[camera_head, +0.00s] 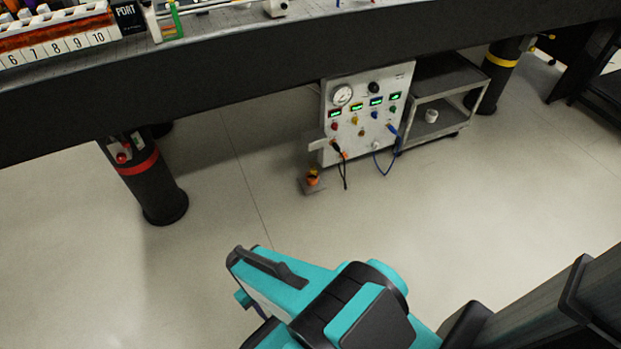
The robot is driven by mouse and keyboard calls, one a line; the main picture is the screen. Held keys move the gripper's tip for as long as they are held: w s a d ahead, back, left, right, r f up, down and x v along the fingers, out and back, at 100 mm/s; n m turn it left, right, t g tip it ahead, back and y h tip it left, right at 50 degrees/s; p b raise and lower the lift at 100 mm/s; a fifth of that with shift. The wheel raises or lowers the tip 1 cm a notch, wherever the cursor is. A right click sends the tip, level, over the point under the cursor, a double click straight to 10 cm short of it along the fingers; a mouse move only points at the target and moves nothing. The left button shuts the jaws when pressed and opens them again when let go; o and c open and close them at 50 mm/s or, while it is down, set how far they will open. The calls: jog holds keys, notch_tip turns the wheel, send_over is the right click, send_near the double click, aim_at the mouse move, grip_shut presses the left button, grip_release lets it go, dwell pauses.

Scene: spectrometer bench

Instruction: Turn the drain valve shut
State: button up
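No part is clearly labelled as the drain valve. A small orange-and-dark fitting (313,177) stands on a small plate near the floor, at the lower left of a light grey panel box (349,121). A red knob (122,157) sits on a fitting on the left bench leg. I cannot tell which of these, if either, is the drain valve, or how it is turned. My teal and black gripper end (262,285) is at the bottom centre, well apart from both. Its fingertips are not clear, so its opening cannot be read.
The panel box carries a gauge (342,95), lit displays, coloured knobs and hanging cables (383,164). A grey cart (462,75) stands to its right. The dark bench edge (230,58) overhangs the area. Left leg (160,193) and right leg (488,92) flank it. The floor between is clear.

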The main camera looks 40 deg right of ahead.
jog(key=shift+o, duration=0.9)
jog(key=shift+a, duration=0.2)
jog(key=shift+w+f, duration=0.1)
jog(key=shift+w, duration=0.15)
jog(key=w+d+t+b, duration=0.2)
jog(key=w+b, duration=0.4)
jog(key=w, duration=0.4)
jog(key=w+d+t+b, duration=0.2)
jog(key=w+b, duration=0.4)
jog(key=w, duration=0.4)
jog(key=w+d+f+m+t+h+b, duration=0.1)
jog(key=w+d+m+t+h+b, duration=0.2)
jog(key=w+d, duration=0.85)
jog(key=d+f+m+t+h, duration=0.2)
jog(key=d+t+h, duration=0.35)
jog(key=d, duration=2.15)
jog(key=s+d+t, duration=0.2)
jog(key=s+t, duration=0.1)
jog(key=s, duration=0.1)
jog(key=s+d+t+y, duration=0.1)
jog(key=s+d+t, duration=0.2)
jog(key=s, duration=0.1)
jog(key=s+d+n+t+y, duration=0.1)
jog(key=s+d+t, duration=0.1)
jog(key=s, duration=0.3)
jog(key=shift+d+r+t, duration=0.2)
jog(key=shift+d+t, duration=0.15)
jog(key=shift+t, duration=0.2)
